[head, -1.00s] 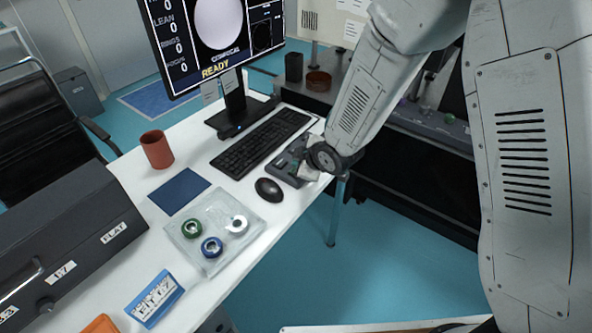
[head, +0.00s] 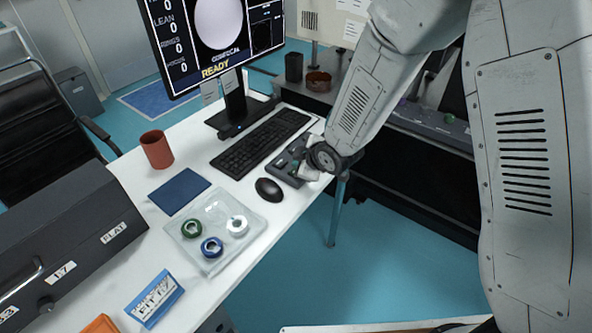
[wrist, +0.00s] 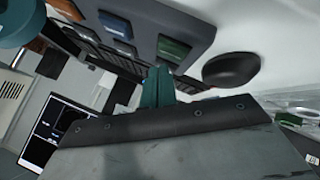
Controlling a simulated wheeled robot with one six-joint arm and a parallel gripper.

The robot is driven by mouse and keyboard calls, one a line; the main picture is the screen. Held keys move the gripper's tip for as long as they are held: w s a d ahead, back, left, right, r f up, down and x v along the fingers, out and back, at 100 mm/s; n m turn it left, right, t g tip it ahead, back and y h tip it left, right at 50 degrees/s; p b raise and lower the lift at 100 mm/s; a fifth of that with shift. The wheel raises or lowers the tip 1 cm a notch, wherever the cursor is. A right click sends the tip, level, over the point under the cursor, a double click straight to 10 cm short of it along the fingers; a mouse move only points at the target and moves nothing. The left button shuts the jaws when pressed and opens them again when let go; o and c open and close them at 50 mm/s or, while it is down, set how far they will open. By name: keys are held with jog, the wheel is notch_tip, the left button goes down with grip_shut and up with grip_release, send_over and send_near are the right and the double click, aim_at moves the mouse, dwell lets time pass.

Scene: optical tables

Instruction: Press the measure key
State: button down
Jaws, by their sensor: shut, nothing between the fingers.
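The dark grey key box (head: 283,168) lies on the white desk between the keyboard and the mouse. In the wrist view the box (wrist: 150,18) shows a row of keys: an orange key (wrist: 66,8), a blue-grey key (wrist: 119,26) and a green key (wrist: 173,49). Their labels are too blurred to read, so I cannot tell which is the measure key. My gripper (wrist: 158,86) is shut and empty, its teal fingertips close by the box edge below the green key. I cannot tell whether they touch it. In the head view my wrist hides the fingertips and part of the box.
The mouse (head: 269,190) and keyboard (head: 262,144) lie close to the box. The monitor (head: 205,38) reads READY with zeros. A clear tray (head: 215,232) holds several rings. A red cup (head: 156,149) and blue mat (head: 180,191) stand farther left. The desk edge is close on the right.

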jog(key=shift+f, duration=0.1)
dwell(0.6)
jog(key=shift+f, duration=0.35)
jog(key=shift+f, duration=0.4)
dwell(0.6)
jog(key=shift+r, duration=0.85)
jog(key=shift+r, duration=2.5)
